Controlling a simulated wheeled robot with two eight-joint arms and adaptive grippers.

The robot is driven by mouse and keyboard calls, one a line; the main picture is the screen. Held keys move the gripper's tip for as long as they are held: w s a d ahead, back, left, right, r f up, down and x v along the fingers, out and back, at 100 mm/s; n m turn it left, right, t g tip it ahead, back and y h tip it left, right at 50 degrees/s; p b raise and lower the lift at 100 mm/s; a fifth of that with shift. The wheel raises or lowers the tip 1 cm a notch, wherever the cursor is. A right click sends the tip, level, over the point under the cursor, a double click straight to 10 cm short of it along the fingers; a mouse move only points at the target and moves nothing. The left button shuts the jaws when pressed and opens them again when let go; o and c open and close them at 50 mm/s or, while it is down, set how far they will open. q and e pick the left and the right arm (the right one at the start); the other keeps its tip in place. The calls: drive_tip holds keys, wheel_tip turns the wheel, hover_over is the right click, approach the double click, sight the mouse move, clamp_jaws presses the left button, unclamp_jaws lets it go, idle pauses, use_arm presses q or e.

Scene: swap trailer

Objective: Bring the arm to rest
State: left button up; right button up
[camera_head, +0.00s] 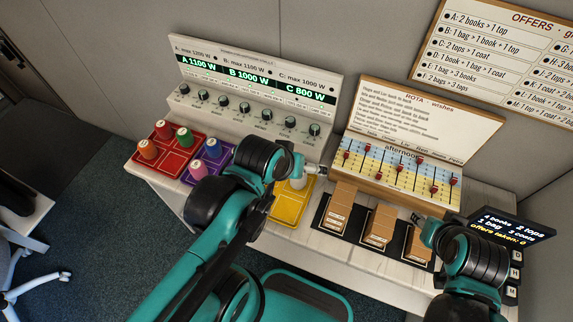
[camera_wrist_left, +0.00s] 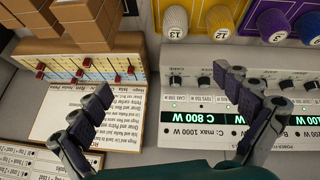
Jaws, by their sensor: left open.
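My left arm (camera_head: 225,210) reaches in from the lower left over the desk. Its gripper (camera_head: 318,168) points right, above the desk between the power panel and the rota board. In the left wrist view the gripper (camera_wrist_left: 167,86) is open, with two dark padded fingers wide apart and nothing between them. My right arm (camera_head: 470,262) comes in at the lower right. Its gripper (camera_head: 420,218) is small and partly hidden near the cardboard boxes; whether it is open does not show.
The power panel (camera_head: 250,70) with knobs stands at the back. Red tray (camera_head: 178,163), purple tray and yellow tray (camera_head: 287,212) hold coloured pegs. The rota board (camera_head: 425,115) has a slider panel (camera_head: 395,165) below it. Several cardboard boxes (camera_head: 380,222) stand in front. A small display (camera_head: 512,225) is at right.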

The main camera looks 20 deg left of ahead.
use_arm(q)
drive_tip(key=a+m, duration=0.1)
drive_tip(key=s+a+m, duration=0.1)
drive_tip(key=shift+a+t+y, duration=0.3)
drive_tip(key=shift+t+y, duration=0.1)
drive_tip(key=shift+f, duration=0.15)
